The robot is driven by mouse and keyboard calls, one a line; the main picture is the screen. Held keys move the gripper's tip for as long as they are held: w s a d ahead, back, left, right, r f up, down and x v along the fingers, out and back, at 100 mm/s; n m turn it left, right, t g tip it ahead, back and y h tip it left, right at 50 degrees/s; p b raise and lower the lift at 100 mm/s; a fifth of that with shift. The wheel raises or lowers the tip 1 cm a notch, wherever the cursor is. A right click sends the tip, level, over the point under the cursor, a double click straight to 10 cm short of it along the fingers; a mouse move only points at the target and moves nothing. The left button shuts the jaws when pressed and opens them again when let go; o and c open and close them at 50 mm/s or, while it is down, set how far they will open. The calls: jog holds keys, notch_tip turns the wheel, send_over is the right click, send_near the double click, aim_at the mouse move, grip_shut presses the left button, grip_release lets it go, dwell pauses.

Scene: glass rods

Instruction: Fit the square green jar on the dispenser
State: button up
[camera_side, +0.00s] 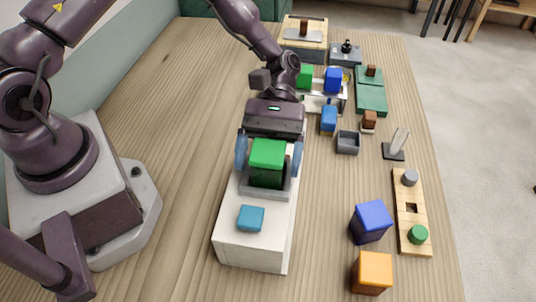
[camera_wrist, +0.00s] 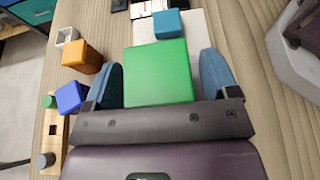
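The square green jar (camera_side: 268,152) stands upright at the grey holder on the white dispenser (camera_side: 252,250); its lower part is darker green, and I cannot tell how deep its base sits. A blue button (camera_side: 250,218) is on the dispenser's near top. My gripper (camera_side: 269,156) is above the dispenser with one blue finger on each side of the jar. Small gaps show between fingers and jar. The wrist view shows the jar's green top (camera_wrist: 160,72) between the spread fingers of my gripper (camera_wrist: 164,78), and the blue button (camera_wrist: 168,24) beyond it.
A blue block (camera_side: 371,222) and an orange block (camera_side: 372,272) stand to the right. Beyond them is a wooden peg board (camera_side: 411,212). A grey open box (camera_side: 347,143), a small blue block (camera_side: 328,119) and other fixtures stand farther back. The tabletop left of the dispenser is clear.

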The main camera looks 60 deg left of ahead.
jog(key=v, duration=1.3)
jog(key=s+a+r+m+t+y, duration=0.4)
jog(key=s+r+t, duration=0.3)
jog(key=s+r, duration=0.1)
jog(key=s+a+r+m+t+y, duration=0.5)
jog(key=s+r+t, duration=0.3)
jog(key=s+r, duration=0.1)
jog(key=shift+y, duration=0.3)
jog(key=shift+s+a, duration=0.1)
dwell(1.4)
